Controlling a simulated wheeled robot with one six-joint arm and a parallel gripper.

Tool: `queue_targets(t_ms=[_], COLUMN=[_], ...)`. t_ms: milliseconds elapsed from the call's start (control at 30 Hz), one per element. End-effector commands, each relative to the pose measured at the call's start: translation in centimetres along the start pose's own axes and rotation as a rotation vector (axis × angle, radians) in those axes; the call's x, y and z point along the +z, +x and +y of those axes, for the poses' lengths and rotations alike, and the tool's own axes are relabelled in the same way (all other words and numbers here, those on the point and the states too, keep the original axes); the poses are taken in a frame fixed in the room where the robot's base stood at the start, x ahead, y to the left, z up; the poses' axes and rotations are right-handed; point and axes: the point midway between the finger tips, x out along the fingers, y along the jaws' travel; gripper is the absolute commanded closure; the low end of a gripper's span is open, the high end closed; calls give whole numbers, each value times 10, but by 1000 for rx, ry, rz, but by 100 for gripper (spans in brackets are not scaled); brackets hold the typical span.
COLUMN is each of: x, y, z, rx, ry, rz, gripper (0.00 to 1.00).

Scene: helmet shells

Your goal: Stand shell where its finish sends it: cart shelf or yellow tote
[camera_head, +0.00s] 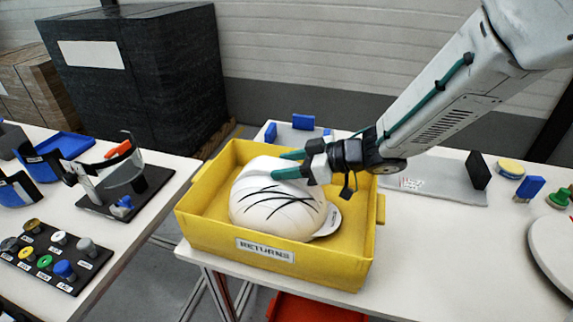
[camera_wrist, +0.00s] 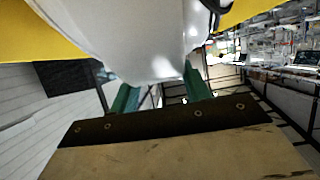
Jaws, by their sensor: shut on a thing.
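A white helmet shell (camera_head: 278,207) with several dark curved scratch lines sits inside the yellow tote (camera_head: 222,232), which is labelled RETURNS. The shell's dome faces the camera and its brim (camera_head: 329,220) points to the right. My gripper (camera_head: 290,166) reaches in from the upper right, its green fingers shut on the shell's upper edge. In the wrist view the white shell (camera_wrist: 125,35) fills the upper middle, between the two green fingertips (camera_wrist: 158,90). Whether the shell rests on the tote floor is hidden by the front wall. No cart shelf can be made out for certain.
The tote stands on a white table (camera_head: 420,245). A grey plate with a black upright (camera_head: 477,170) and small blue and yellow pieces lie to the right. A left table holds a black fixture (camera_head: 125,190) and a board of coloured knobs (camera_head: 48,258). A black-wrapped stack (camera_head: 140,85) stands behind.

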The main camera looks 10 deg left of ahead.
Motion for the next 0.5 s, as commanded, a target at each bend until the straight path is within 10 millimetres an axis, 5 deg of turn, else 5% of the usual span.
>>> queue_targets(t_ms=[367, 400, 500], x=[3, 3, 2], y=[2, 2, 2], z=[0, -1, -1], rx=[-2, -2, -2], ry=[-1, -1, -1], rz=[1, 1, 0], gripper=[100, 42, 31])
